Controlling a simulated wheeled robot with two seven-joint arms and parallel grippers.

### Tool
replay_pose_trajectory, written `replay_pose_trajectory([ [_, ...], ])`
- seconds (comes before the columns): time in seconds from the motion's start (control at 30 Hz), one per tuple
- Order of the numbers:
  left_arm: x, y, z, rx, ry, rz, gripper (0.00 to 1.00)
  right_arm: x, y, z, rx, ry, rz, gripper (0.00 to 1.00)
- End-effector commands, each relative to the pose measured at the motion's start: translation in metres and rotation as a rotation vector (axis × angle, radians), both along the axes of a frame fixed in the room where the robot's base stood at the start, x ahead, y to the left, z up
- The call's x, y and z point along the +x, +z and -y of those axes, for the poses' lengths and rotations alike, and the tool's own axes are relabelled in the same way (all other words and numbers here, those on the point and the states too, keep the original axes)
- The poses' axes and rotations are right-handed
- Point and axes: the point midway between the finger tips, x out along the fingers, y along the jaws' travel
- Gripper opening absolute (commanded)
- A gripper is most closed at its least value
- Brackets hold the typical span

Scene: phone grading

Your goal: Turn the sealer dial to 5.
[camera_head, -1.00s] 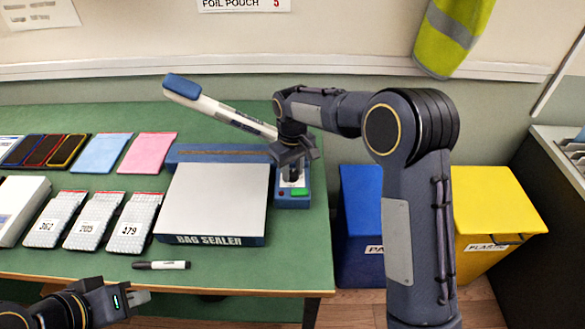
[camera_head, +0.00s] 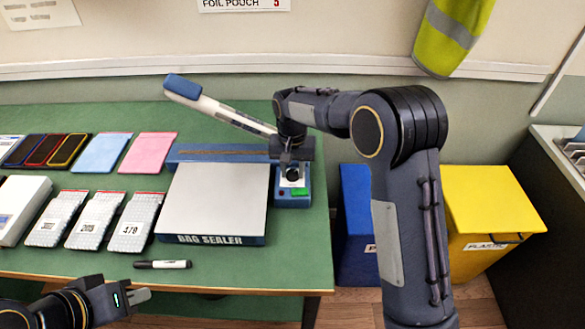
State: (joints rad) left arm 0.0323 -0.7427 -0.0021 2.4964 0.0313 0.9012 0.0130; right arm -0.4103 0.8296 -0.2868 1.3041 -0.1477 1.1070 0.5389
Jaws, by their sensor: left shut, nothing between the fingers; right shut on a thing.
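The bag sealer (camera_head: 212,198) stands on the green table, with its white and blue lever arm (camera_head: 220,116) raised toward the back left. Its control panel (camera_head: 293,201) with a green button is at the right side. My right gripper (camera_head: 291,170) points down over the panel and is shut on the dark sealer dial (camera_head: 292,175). The gripper hides most of the dial, so its setting cannot be read. My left gripper (camera_head: 140,296) is shut and empty, in front of the table's front edge at lower left.
A black marker (camera_head: 162,264) lies near the front edge. Bubble-wrapped phones (camera_head: 96,219), a pink pouch (camera_head: 148,152) and a blue pouch (camera_head: 101,152) lie left of the sealer. Blue (camera_head: 357,215) and yellow (camera_head: 492,205) bins stand right of the table. A wall sign reads FOIL POUCH 5.

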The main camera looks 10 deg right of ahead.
Motion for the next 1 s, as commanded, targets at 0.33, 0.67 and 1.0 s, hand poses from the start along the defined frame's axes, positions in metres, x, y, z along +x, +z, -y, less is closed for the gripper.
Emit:
replay_pose_trajectory([
  [0.33,0.0000,0.0004,0.0000,0.000,0.000,0.000,0.00,0.0007,0.0009,-0.0003,0.001,-0.028,0.003,0.08],
  [0.67,0.0000,0.0004,0.0000,0.000,0.000,0.000,0.00,0.0008,0.0008,-0.0002,0.001,-0.026,0.003,0.45],
  [1.0,0.0000,0.0002,0.0000,0.000,0.000,0.000,0.00,0.0003,0.0012,-0.0001,0.001,-0.026,0.001,0.52],
])
